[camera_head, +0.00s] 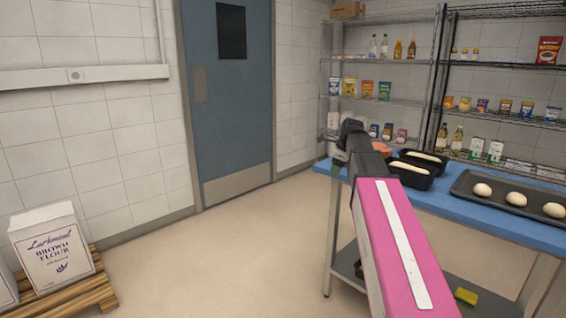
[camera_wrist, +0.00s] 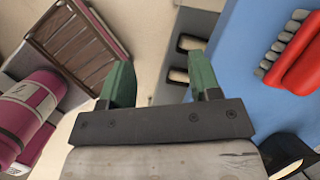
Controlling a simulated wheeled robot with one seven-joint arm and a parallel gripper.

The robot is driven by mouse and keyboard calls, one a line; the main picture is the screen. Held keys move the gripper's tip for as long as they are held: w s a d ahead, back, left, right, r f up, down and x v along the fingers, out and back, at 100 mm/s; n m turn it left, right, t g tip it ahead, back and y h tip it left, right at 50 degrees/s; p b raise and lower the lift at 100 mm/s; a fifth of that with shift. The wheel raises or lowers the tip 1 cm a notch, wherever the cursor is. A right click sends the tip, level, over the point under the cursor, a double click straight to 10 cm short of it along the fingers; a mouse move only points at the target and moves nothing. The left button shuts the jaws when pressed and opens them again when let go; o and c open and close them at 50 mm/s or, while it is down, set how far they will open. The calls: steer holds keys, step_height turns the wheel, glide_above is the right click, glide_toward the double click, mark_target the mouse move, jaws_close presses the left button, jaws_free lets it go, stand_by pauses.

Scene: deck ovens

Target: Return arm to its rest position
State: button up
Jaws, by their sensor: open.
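My gripper (camera_wrist: 160,78) has its two green fingers apart, with nothing between them in the wrist view. In the head view my pink arm reaches forward, and the dark gripper end (camera_head: 352,140) shows at the left edge of the blue-topped table (camera_head: 460,214). The fingertips are hard to make out there. In the wrist view the blue tabletop (camera_wrist: 232,70) lies to the right of the fingers.
Two black loaf pans (camera_head: 412,178) with pale dough and a dark tray (camera_head: 482,204) with dough balls stand on the table. Wire shelves (camera_head: 400,103) stand behind. A flour box (camera_head: 52,255) sits on a pallet (camera_head: 98,292) at left. Floor before the blue door (camera_head: 228,140) is clear.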

steer(key=s+a+f+n+g+h, duration=0.1)
steer(key=s+f+n, duration=0.9)
steer(key=f, duration=0.6)
steer(key=s+a+f+n+g+h, duration=0.1)
steer(key=s+f+n, duration=1)
steer(key=f, duration=0.6)
steer(key=shift+s+f+n+h, duration=0.25)
steer(key=shift+s+n+h, duration=0.05)
steer(key=shift+s, duration=0.85)
steer(key=shift+a, duration=0.1)
